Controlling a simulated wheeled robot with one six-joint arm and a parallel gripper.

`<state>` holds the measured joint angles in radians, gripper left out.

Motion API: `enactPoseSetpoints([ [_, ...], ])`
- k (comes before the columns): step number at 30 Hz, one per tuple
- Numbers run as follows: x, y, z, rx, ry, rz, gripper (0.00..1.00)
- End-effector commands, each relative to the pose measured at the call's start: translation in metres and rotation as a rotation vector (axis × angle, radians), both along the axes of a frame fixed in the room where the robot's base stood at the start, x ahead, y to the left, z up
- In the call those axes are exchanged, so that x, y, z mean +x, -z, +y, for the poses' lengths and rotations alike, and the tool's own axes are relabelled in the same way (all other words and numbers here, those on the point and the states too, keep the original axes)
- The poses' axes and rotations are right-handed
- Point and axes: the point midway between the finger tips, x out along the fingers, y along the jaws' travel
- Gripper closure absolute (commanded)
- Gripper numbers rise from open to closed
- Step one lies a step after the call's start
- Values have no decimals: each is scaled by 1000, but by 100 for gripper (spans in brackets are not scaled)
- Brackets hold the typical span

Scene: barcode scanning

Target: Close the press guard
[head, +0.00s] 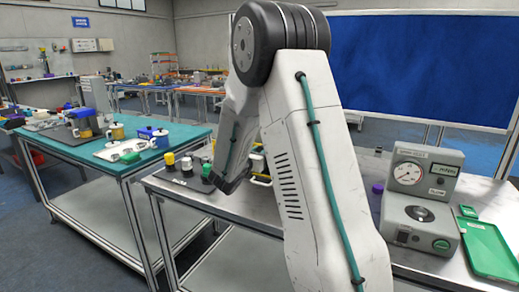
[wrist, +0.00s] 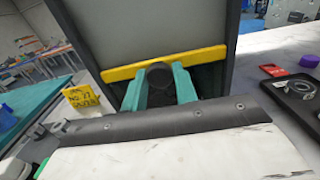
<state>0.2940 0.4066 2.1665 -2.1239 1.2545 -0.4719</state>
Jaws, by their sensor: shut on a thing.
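The press guard (wrist: 160,32) shows in the wrist view as a grey panel in a dark frame, with a yellow bar (wrist: 205,57) along its lower edge. A round black knob (wrist: 158,75) sits at the middle of the bar. My gripper (wrist: 159,80) has its teal fingers on either side of this knob and is shut on it. A dark gap shows below the yellow bar. In the head view my arm hides most of the press; only a small yellow piece (head: 262,179) shows beside the arm.
A yellow lettered block (wrist: 82,97) stands left of the press. On the right lies a black tray (wrist: 298,90) with a ring-shaped part. A gauge unit (head: 420,195) and a green tray (head: 490,249) stand right of my arm. A teal-topped table (head: 75,147) is at left.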

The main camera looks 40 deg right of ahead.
Motion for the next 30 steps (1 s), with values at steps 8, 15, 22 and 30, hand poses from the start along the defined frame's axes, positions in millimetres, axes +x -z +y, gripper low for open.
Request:
enactPoseSetpoints([
  [8, -1, 5, 1, 8, -1, 9, 50],
  [15, -2, 4, 2, 6, -1, 7, 50],
  [22, -11, 4, 34, 7, -5, 8, 50],
  [30, -24, 4, 69, 7, -3, 8, 50],
])
